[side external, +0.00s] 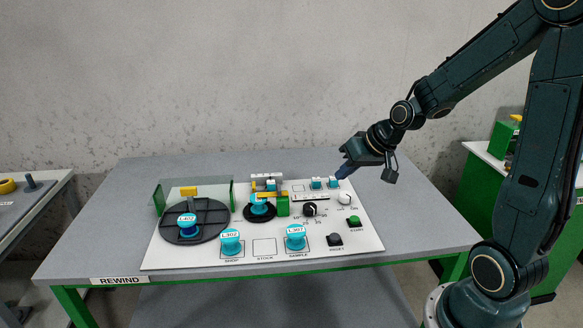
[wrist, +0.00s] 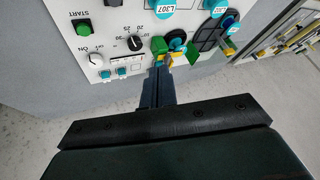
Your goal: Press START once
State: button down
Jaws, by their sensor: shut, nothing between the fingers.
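The green START button (side external: 354,219) is at the right front of the white panel (side external: 205,259), with its label below it. In the wrist view the START button (wrist: 84,27) is at the upper left, with the label beside it. My gripper (side external: 343,173) is over the panel's back right edge, behind the START button and apart from it. In the wrist view my gripper (wrist: 160,66) has its fingers together, empty, pointing toward the panel and well to the right of the button.
A black button (side external: 335,238), a white ON knob (side external: 345,198) and a black dial (side external: 309,208) are near START. Several blue spools (side external: 231,241) and a black turntable (side external: 207,232) with a clear green guard (side external: 166,194) are left. The grey table (side external: 120,187) is otherwise bare.

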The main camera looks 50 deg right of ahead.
jog(key=w+d+f+m+t, duration=0.1)
jog(key=w+d+f+m, duration=0.15)
jog(key=d+f, duration=0.4)
jog(key=m+h, duration=0.2)
jog(key=m, duration=0.1)
send_over(358, 220)
jog(key=shift+t, duration=0.4)
jog(key=shift+f, duration=2.05)
jog(key=shift+f, duration=0.2)
jog(key=shift+f, duration=4.2)
